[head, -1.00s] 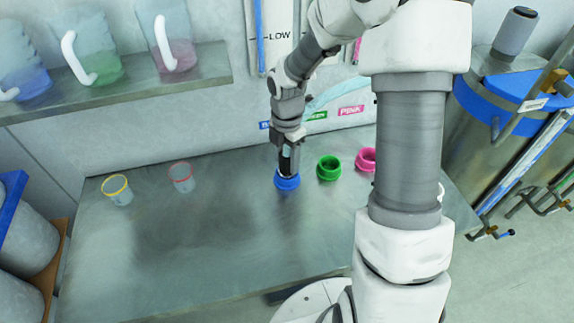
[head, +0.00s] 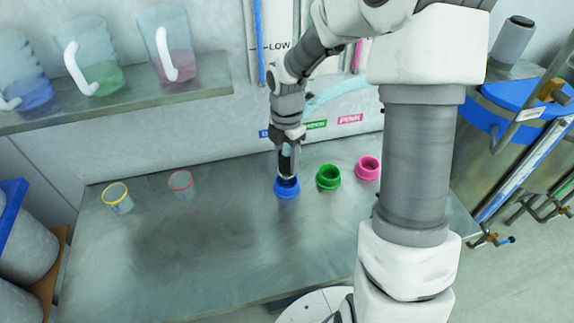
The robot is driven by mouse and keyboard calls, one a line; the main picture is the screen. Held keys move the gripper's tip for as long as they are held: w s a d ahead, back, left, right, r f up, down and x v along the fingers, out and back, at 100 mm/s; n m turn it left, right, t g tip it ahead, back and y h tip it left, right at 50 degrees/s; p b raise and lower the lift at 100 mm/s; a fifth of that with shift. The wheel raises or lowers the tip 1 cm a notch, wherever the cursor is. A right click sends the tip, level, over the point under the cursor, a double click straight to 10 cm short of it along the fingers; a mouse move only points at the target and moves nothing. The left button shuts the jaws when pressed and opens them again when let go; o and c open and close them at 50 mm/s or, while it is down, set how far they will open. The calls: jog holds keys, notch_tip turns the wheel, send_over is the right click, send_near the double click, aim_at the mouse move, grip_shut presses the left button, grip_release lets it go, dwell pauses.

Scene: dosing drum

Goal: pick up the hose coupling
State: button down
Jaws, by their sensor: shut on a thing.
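Three ring-shaped hose couplings stand in a row on the steel table: a blue one (head: 287,191), a green one (head: 328,178) and a pink one (head: 368,169). My gripper (head: 288,178) points down at the blue coupling, with its fingers at the upper part of it. It is shut on the blue coupling. The coupling looks upright and at table level; I cannot tell whether it touches the table. The fingers and arm hide part of its upper rim.
On the steel table (head: 220,260), a yellow-rimmed cup (head: 118,199) and a red-rimmed cup (head: 181,186) stand at the left. A shelf (head: 130,107) holds several jugs. A blue-lidded drum (head: 512,103) stands at the right. The table's middle and front are clear.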

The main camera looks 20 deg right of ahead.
jog(key=w+d+r, duration=0.3)
jog(key=d+r, duration=0.5)
jog(key=d, duration=0.3)
jog(key=a+f+m, duration=0.2)
jog(key=a+m, duration=0.1)
jog(key=m, duration=0.4)
jog(key=a+f+m, duration=0.1)
jog(key=a+m, duration=0.3)
jog(key=m, duration=0.4)
jog(key=a+f+m+p, duration=0.1)
jog(key=a+m, duration=0.3)
jog(key=m, duration=0.4)
jog(key=shift+s+f, duration=0.3)
jog(key=shift+f, duration=0.55)
